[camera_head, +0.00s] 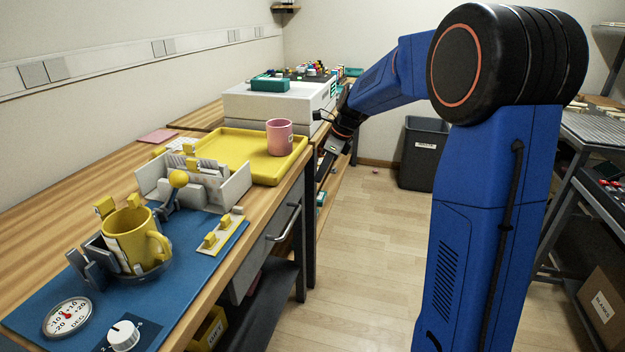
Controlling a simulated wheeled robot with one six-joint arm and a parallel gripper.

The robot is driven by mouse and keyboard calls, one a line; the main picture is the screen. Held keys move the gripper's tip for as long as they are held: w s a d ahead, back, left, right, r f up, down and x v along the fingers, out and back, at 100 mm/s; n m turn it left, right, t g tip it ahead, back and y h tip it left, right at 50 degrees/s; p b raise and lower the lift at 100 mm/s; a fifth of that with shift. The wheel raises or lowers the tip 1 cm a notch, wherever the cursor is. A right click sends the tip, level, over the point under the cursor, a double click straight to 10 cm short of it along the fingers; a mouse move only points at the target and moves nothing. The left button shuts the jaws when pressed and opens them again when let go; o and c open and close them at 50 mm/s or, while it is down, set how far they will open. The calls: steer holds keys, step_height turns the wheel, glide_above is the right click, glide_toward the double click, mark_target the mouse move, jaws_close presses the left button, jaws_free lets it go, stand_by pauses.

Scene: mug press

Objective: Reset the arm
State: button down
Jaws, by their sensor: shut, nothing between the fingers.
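My blue and black arm stands on the right and reaches left and down. My gripper (322,166) is shut and empty. It hangs past the right edge of the wooden bench (95,185), to the right of the yellow tray (222,143), and points downward. A pink mug (280,136) stands upright on the tray, to the left of my gripper and apart from it. A yellow mug (128,235) sits in the press fixture on the blue mat (205,262).
A dial gauge (67,317) and a white knob (123,335) are at the mat's front. A white box (270,107) stands behind the tray. A dark bin (423,152) stands on the floor. A metal rack is at the far right. The floor between bench and arm is clear.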

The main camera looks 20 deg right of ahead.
steer(key=v, duration=0.8)
steer(key=s+a+r+n+h, duration=0.1)
steer(key=s+a+r+n, duration=0.1)
steer(key=s+n, duration=0.75)
steer(key=s+f+n+h, duration=0.1)
steer(key=s+f+n, duration=0.2)
steer(key=s, duration=0.7)
steer(key=s+f+n+t, duration=0.1)
steer(key=s+f+n, duration=0.2)
steer(key=s+n, duration=0.4)
steer(key=s+f+n+t+h, duration=0.1)
steer(key=s+n, duration=0.4)
steer(key=s, duration=0.8)
steer(key=shift+s+f+h, duration=0.2)
steer(key=shift+f+h, duration=0.1)
steer(key=shift+f, duration=0.6)
